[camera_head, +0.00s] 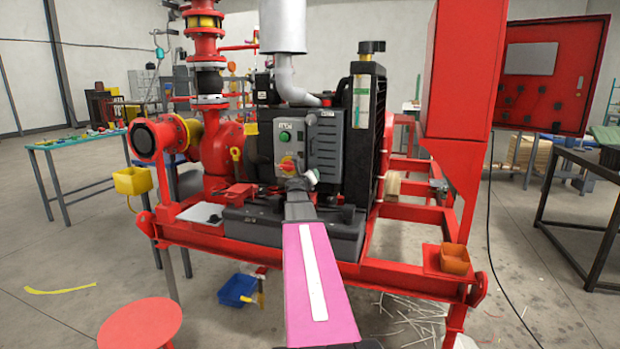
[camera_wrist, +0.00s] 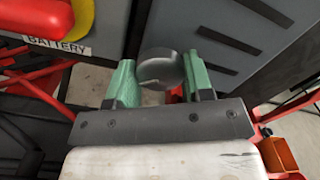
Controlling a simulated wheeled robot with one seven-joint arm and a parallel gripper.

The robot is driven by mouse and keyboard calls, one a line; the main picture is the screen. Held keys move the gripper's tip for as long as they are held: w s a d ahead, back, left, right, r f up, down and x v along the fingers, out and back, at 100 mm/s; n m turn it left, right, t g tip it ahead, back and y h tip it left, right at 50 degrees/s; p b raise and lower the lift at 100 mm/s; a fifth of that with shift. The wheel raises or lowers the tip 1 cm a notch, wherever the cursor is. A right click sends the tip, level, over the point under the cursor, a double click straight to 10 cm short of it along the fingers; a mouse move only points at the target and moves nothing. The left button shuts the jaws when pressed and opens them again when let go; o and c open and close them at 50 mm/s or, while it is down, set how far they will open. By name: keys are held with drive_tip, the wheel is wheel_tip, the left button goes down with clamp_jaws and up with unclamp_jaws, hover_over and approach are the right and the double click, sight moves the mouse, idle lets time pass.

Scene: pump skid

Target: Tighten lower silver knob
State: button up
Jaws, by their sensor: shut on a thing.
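The lower silver knob (camera_wrist: 160,68) is a round grey disc in the wrist view, low on the face of the grey control panel. My gripper (camera_wrist: 158,80) is shut on it, with one green finger on each side. The knob's face shows between the fingers, while its sides are partly covered by them. In the head view my gripper (camera_head: 303,183) reaches the lower right part of the control panel (camera_head: 309,138). The knob is too small and covered there to make out clearly.
A red and yellow rotary switch (camera_head: 288,165) sits just left of my gripper, above a "BATTERY" label (camera_wrist: 58,46). A black radiator (camera_head: 366,130) stands to the right. Red skid rails (camera_head: 410,212) surround the engine. An orange bin (camera_head: 454,259) sits at front right.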

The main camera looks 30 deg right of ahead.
drive_tip(key=o, duration=0.9)
drive_tip(key=v, duration=1)
drive_tip(key=shift+s+a, duration=0.25)
drive_tip(key=shift+a, duration=0.05)
